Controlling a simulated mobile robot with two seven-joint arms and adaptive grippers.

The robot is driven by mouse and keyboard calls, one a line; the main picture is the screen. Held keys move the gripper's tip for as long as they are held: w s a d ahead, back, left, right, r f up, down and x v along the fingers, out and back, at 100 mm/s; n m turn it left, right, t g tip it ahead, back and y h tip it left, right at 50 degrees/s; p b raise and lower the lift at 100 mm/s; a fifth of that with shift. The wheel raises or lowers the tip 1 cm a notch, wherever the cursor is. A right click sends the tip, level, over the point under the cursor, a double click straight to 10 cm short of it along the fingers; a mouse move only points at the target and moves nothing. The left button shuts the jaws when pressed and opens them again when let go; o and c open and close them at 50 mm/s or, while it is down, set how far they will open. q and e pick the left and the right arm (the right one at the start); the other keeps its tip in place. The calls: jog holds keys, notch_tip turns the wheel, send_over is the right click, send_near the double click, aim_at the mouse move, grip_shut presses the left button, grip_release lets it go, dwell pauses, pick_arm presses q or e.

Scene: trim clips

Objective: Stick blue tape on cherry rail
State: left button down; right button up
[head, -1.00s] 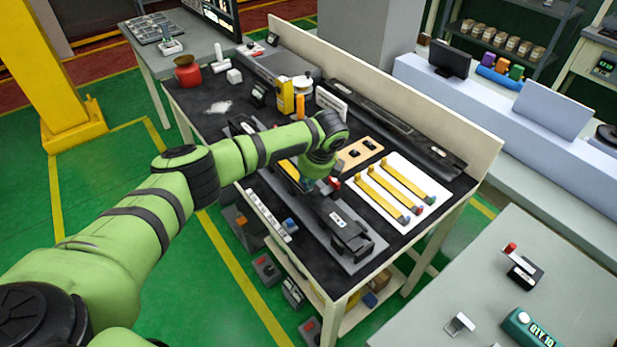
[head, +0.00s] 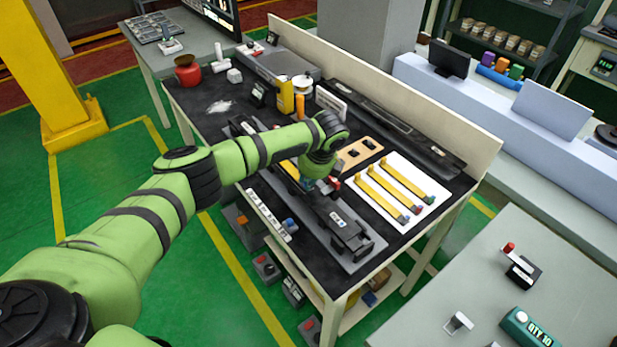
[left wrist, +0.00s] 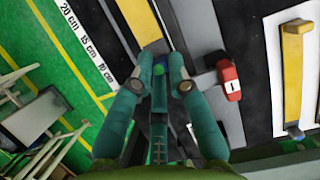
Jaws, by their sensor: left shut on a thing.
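My left gripper (head: 312,183) is low over the dark fixture (head: 345,232) on the workbench. In the left wrist view its fingers (left wrist: 158,75) are closed together on a small blue piece, likely the blue tape (left wrist: 158,70); the fingers hide most of it. A yellow strip (left wrist: 137,18) lies just beyond the fingertips, beside grey and black parts of the fixture. Whether the tape touches it is unclear. Three yellow strips with coloured ends lie on a white sheet (head: 379,170) to the right. I cannot tell which rail is cherry. The right gripper is not in view.
A red piece with a white label (left wrist: 228,78) sits close to the right of my fingers. A white ruler strip (head: 266,211) runs along the bench's front edge.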

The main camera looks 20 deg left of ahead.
pick_arm(q)
jog(key=c, duration=1.1)
grip_release()
jog(key=shift+r, duration=0.1)
jog(key=v, duration=1.1)
jog(key=shift+d+r, duration=0.1)
jog(key=shift+r, duration=0.25)
